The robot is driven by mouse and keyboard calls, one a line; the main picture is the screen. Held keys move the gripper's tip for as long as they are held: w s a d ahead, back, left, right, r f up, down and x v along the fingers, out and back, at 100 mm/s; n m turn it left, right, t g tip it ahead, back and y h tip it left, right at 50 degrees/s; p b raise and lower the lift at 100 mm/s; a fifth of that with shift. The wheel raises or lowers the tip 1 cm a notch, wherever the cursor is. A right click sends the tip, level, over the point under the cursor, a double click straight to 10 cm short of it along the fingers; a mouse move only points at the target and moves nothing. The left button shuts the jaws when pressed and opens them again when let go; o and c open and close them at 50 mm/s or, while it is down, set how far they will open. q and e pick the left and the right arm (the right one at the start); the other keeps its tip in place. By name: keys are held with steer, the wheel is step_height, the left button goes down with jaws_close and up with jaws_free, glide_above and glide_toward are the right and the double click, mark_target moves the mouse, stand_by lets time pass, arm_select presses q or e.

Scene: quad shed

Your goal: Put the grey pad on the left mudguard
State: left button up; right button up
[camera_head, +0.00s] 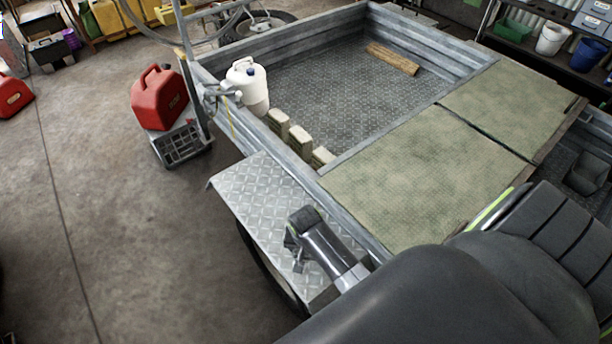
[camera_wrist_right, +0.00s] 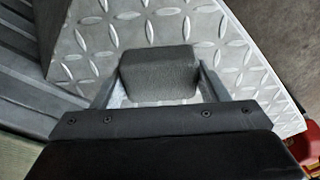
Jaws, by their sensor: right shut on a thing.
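The left mudguard (camera_head: 245,191) is a silver checker-plate ledge along the near left side of the trailer. My right gripper (camera_head: 300,232) is over the mudguard's near part, shut on the dark grey pad (camera_head: 306,216). In the right wrist view, the pad (camera_wrist_right: 158,73) sits between the two fingers of the gripper (camera_wrist_right: 157,85), with the mudguard's raised pattern (camera_wrist_right: 215,28) behind it. I cannot tell whether the pad touches the plate. The gripper and forearm hide some of the mudguard. My left gripper is not in view.
The trailer bed (camera_head: 325,85) holds a white jug (camera_head: 247,84), several pale blocks (camera_head: 299,139) and a wooden piece (camera_head: 393,59). Green-tan panels (camera_head: 410,180) cover its right part. A red can (camera_head: 158,97) stands on a grey crate (camera_head: 181,145). The mudguard's far part is bare.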

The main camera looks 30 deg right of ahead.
mark_target(306, 254)
steer(key=shift+f, duration=1.2)
steer(key=shift+f, duration=0.15)
steer(key=o, duration=1)
steer(key=r, duration=0.4)
steer(key=s+r, duration=0.1)
steer(key=r, duration=0.3)
steer(key=a+r+p, duration=0.1)
steer(key=r, duration=0.3)
steer(key=shift+s+r, duration=0.1)
steer(key=shift+s, duration=0.05)
steer(key=shift+a, duration=0.1)
